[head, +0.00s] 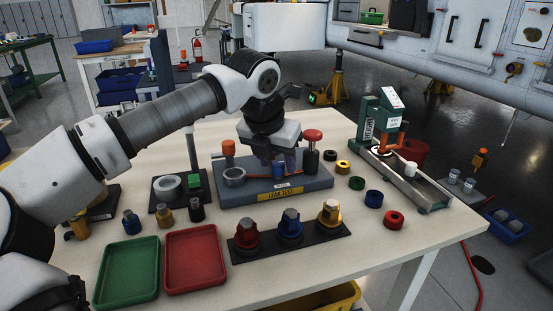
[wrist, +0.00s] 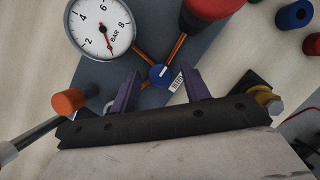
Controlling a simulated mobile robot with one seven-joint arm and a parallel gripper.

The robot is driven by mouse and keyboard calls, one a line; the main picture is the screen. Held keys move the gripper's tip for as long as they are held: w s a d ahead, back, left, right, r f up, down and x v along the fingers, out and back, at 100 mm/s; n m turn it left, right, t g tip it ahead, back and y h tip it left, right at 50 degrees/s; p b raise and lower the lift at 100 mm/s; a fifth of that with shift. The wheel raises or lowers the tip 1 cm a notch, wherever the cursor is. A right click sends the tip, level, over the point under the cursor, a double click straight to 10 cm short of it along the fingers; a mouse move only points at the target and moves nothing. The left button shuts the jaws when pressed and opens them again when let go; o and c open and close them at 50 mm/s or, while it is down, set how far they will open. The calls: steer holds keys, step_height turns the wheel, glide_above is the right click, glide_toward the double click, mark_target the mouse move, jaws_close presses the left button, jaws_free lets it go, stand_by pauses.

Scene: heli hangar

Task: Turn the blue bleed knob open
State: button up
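The blue bleed knob (wrist: 159,75) is round with a pale bar across its top, shown in the wrist view where copper-coloured pipes meet on the grey test rig. My gripper (wrist: 161,86) is open, its two purple fingers spread left and right of the knob with gaps on both sides. I cannot tell its height above the knob. In the head view my gripper (head: 279,168) points down over the middle of the leak test rig (head: 244,199) and largely hides the knob.
A red-topped post (head: 312,135) stands close right of my gripper, and an orange-topped handle (head: 228,149) stands left. Green (head: 128,273) and red (head: 194,262) trays lie in front. Several coloured rings and a press stand (head: 393,150) are to the right.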

steer(key=p+v, duration=0.2)
steer(key=v, duration=1.2)
steer(key=shift+p, duration=0.3)
